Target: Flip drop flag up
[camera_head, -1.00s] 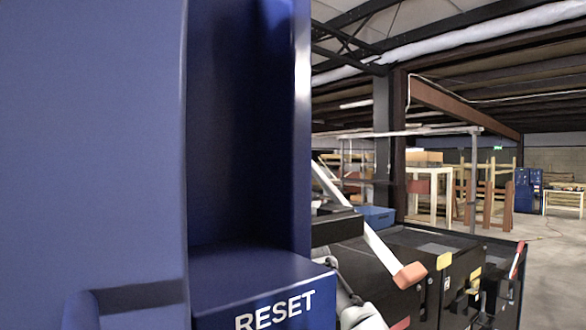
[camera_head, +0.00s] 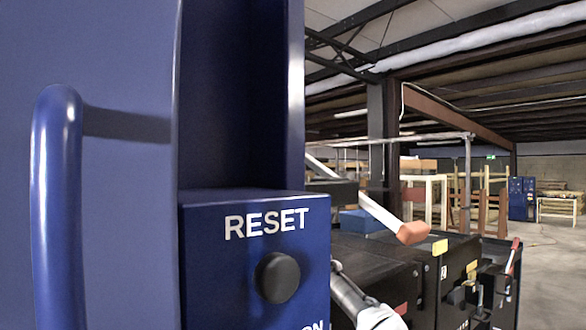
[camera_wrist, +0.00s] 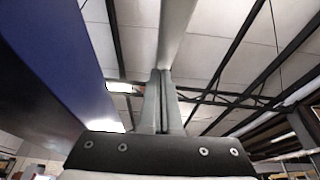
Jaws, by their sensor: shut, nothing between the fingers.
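A long white bar with an orange tip (camera_head: 413,233) slopes down to the right in the head view, above black machinery. It looks like the drop flag, but no label shows. My gripper (camera_wrist: 162,98) is shut and empty in the wrist view, pointing up towards the ceiling. A pale bar (camera_wrist: 178,30) runs upward just beyond the fingertips. I cannot tell whether the fingers touch it. In the head view a grey and white part of my arm (camera_head: 352,297) shows low, below the bar.
A large blue cabinet with a handle (camera_head: 57,200) fills the left. Its RESET box (camera_head: 245,270) has a dark button (camera_head: 278,277). Open floor lies far right.

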